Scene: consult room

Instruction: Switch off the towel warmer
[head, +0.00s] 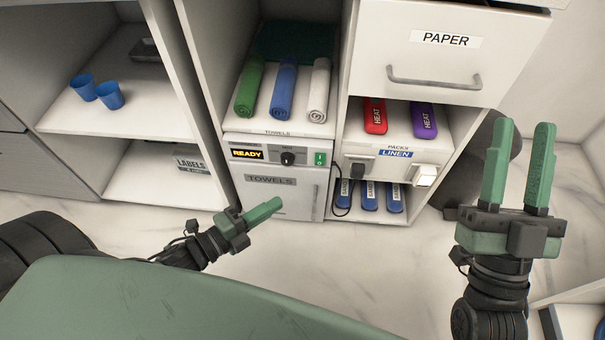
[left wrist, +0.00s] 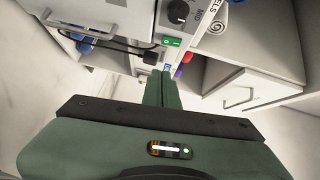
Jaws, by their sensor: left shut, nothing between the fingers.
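The towel warmer (head: 285,196) is a white cabinet low in the shelving, its door labelled TOWELS. Its panel has a lit READY display (head: 247,153), a black knob (head: 288,158) and a green rocker switch (head: 320,158). In the left wrist view the green switch (left wrist: 172,42) shows just beyond my fingertips, with the knob (left wrist: 179,12) past it. My left gripper (head: 278,203) is shut and empty, in front of the warmer's door and apart from the switch in the picture. My right gripper (head: 519,126) is open and empty at the right.
Rolled towels (head: 284,88) lie on the shelf above the warmer. To its right are heat packs (head: 374,116), a black plug (head: 357,169) with a cord, a lit white switch (head: 426,175) and blue items below. A PAPER drawer (head: 448,62) is above. Clear floor lies in front.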

